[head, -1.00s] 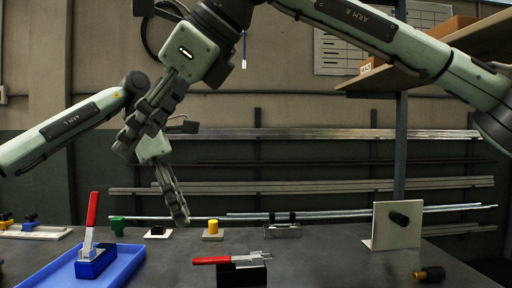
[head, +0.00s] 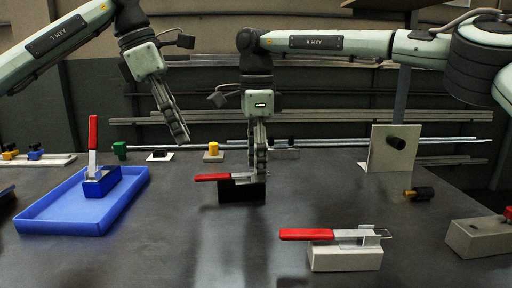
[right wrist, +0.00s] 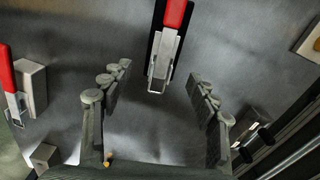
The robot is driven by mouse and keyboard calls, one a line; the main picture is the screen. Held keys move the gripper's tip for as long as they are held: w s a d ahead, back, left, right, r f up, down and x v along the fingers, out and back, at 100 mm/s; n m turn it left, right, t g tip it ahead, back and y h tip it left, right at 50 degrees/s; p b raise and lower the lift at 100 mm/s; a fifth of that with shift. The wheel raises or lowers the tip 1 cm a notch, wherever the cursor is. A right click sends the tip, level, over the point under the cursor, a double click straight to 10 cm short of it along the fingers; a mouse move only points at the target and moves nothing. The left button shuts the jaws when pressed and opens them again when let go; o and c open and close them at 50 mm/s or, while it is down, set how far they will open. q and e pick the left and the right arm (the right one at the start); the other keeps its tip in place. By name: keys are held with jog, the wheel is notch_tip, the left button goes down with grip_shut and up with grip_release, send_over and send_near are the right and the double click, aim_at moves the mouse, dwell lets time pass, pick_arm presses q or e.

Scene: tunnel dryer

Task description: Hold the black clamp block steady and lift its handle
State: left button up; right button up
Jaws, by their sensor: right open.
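The black clamp block (head: 240,195) stands on the dark table with its red handle (head: 212,177) lying flat and pointing left. My right gripper (head: 257,172) is just behind and above its right end, fingers down. In the right wrist view the block (right wrist: 153,45) and its red handle (right wrist: 175,12) lie beyond the open, empty fingers (right wrist: 158,75), roughly midway between them. I cannot tell if a finger touches the block. My left gripper (head: 181,138) hangs above the back of the table, left of the clamp; its finger gap does not show.
A blue clamp (head: 102,183) with its red handle upright is in a blue tray (head: 62,226) at left. A pale clamp block (head: 345,258) with a red handle stands front right, another (head: 478,238) at the right edge. An upright plate (head: 378,150) stands behind. Table front middle is clear.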

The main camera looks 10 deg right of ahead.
jog(key=shift+f, duration=1.95)
jog(key=shift+c, duration=0.6)
